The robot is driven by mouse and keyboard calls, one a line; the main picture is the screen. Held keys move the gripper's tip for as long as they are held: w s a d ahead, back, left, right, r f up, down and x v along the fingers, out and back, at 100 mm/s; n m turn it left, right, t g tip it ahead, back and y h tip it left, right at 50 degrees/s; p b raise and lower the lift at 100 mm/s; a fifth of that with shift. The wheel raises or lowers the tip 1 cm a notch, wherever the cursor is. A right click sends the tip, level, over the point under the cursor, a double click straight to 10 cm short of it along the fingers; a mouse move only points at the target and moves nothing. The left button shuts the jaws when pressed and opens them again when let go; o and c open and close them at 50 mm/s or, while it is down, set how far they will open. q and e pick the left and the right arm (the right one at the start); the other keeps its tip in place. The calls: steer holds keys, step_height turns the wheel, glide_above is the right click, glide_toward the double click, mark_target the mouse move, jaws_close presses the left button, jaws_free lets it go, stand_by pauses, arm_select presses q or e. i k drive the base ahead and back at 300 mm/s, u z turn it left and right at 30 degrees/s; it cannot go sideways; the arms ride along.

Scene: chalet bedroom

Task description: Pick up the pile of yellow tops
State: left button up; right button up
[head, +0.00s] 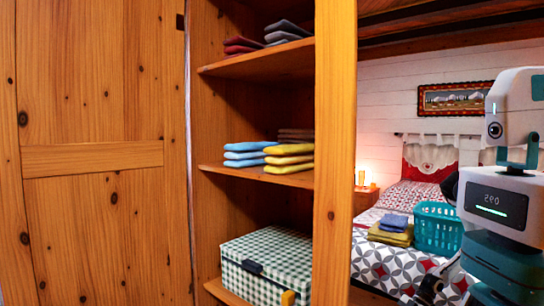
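A pile of folded yellow tops (289,159) lies on the middle shelf (285,177) of the open pine wardrobe, at the shelf's front right. A pile of light blue folded clothes (247,155) sits directly to its left, close against it. A brownish folded pile (296,134) shows partly behind the yellow one. More yellow folded cloth (390,236) lies on the bed at the right, with blue folded cloth (394,222) on top. Neither of my grippers shows directly in the head view.
The upper shelf (265,65) holds dark red and grey folded piles. A green checked box (268,258) stands below. A pine upright (334,150) borders the shelves on the right. Beyond it, seemingly in a mirror, are a teal basket (437,228), bed and white-teal robot (500,200).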

mark_target(287, 159)
steer(key=u, duration=2.15)
steer(key=i, duration=1.8)
steer(key=z, duration=3.05)
